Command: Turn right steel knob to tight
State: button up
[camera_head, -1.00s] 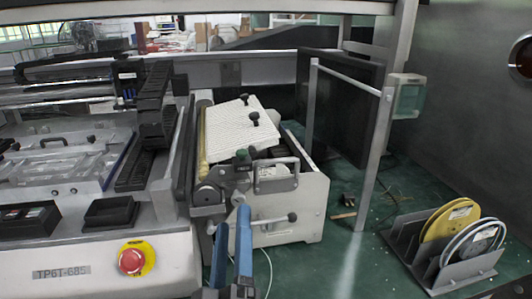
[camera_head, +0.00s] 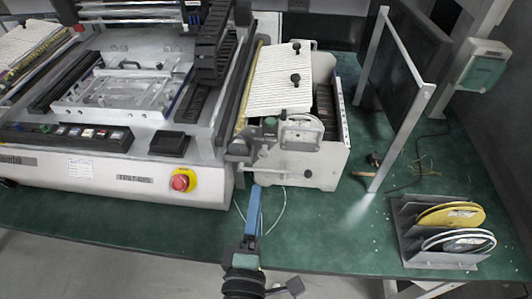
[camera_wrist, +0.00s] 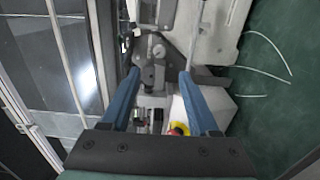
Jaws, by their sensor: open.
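A small machine (camera_head: 333,160) with a ribbed white plate stands right of the large machine. My gripper (camera_head: 256,188) shows from above as a blue finger in front of the small machine's left corner, apart from the knob. In the wrist view both blue fingers (camera_wrist: 159,73) are spread with nothing held. Grey metal linkage (camera_wrist: 155,50) lies beyond and between them. I cannot clearly make out the knob in the wrist view.
The red emergency button (camera_head: 181,181) on its yellow base is left of my gripper. A thin white cable (camera_head: 277,216) lies on the green table (camera_head: 330,235). A metal frame post (camera_head: 398,110) and a rack of reels (camera_head: 445,262) stand to the right.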

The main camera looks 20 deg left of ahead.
aim_at(263, 157)
jog(key=x, duration=1.1)
jog(key=shift+w+a, duration=0.1)
jog(key=shift+w, duration=0.1)
grip_shut()
